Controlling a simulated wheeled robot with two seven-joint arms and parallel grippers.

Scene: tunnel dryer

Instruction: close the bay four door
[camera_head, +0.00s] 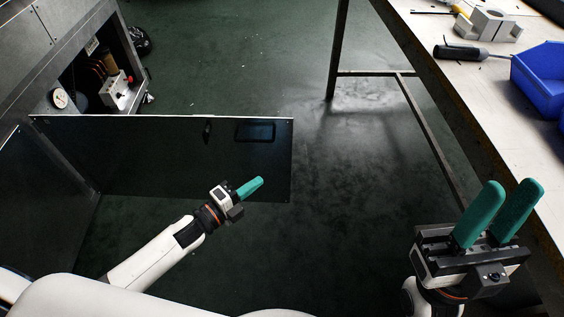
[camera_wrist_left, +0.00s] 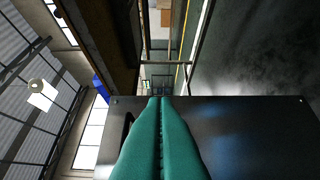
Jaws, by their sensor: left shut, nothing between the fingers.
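The bay door (camera_head: 150,160) is a dark flat panel. It stands swung out from the machine on the left, with an opening behind it. I cannot read a bay number. My left gripper (camera_head: 260,182) is shut and empty, in front of the door's near face towards its free right end; I cannot tell if it touches. In the left wrist view the door (camera_wrist_left: 255,135) lies beyond the green fingers (camera_wrist_left: 160,105). My right gripper (camera_head: 512,186) is open and empty at the right.
The open bay shows a gauge (camera_head: 59,97) and a white box with red parts (camera_head: 117,92). A workbench (camera_head: 440,80) at the right holds a blue bin (camera_head: 543,78) and a screwdriver (camera_head: 462,52). The green floor (camera_head: 230,60) behind the door is mostly clear.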

